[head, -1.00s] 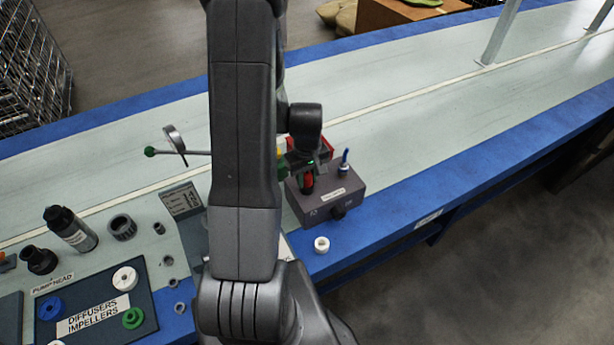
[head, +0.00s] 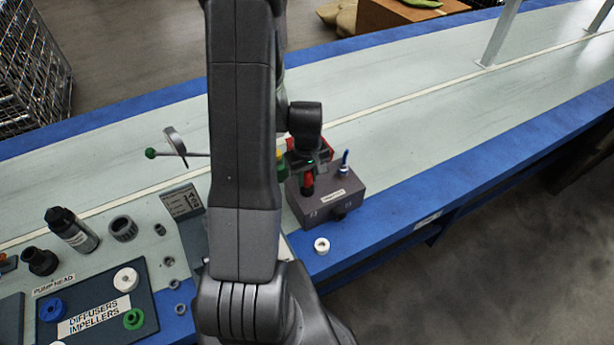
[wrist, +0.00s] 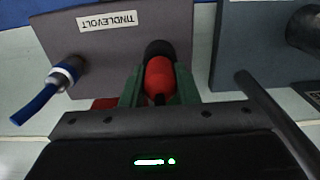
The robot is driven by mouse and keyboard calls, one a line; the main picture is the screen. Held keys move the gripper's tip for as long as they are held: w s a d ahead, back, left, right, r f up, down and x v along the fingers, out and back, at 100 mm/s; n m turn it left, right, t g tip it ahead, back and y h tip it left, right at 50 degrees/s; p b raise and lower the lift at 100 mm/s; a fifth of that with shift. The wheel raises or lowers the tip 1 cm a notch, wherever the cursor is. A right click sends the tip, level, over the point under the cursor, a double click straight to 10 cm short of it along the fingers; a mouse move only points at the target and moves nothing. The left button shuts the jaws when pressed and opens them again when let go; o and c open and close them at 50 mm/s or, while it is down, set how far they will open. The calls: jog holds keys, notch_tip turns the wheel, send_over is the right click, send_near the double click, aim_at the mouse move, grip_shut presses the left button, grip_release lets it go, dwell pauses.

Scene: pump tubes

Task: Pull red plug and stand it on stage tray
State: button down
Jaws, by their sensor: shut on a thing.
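The red plug (wrist: 158,78) has a dark collar and sits against the grey TINDLEVOLT box (wrist: 107,35). I cannot tell whether it is still seated in the box. My gripper (wrist: 158,92) is shut on the plug, with one green finger on each side. In the head view the red plug (head: 307,184) shows upright at the left of the box (head: 335,206), below my gripper (head: 304,168). A tray labelled DIFFUSERS IMPELLERS (head: 62,293) lies at lower left; I cannot tell which thing is the stage tray.
A blue plug with a white collar (head: 344,165) stands in the box beside the red one. A white ring (head: 321,245) lies near the blue bench edge. A black bottle (head: 70,230) and several fittings lie at left. My arm hides the middle. The bench at right is clear.

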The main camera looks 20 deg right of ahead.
jog(key=shift+r, duration=0.25)
jog(key=shift+r+p, duration=1.4)
jog(key=shift+r, duration=0.6)
